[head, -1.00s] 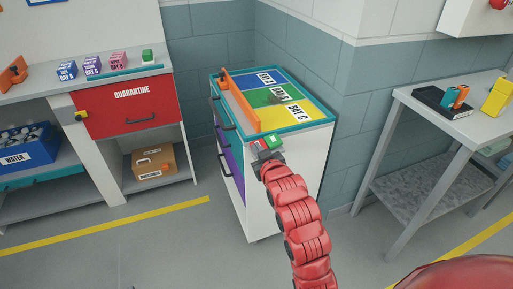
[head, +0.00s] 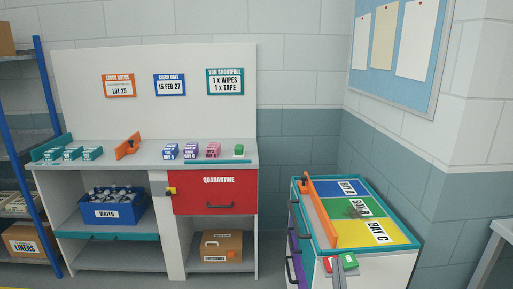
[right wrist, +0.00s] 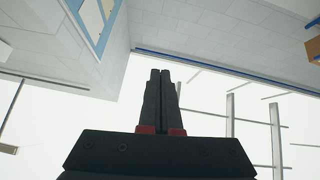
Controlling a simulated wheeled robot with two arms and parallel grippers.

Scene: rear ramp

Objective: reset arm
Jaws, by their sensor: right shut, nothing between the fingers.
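The rest of my right arm is out of the head view. My left gripper is in neither view.
An orange bar (head: 321,212) lies along the cabinet top. A workbench (head: 120,152) with small boxes, a red quarantine drawer (head: 216,197) and a blue water crate (head: 112,213) stands left.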

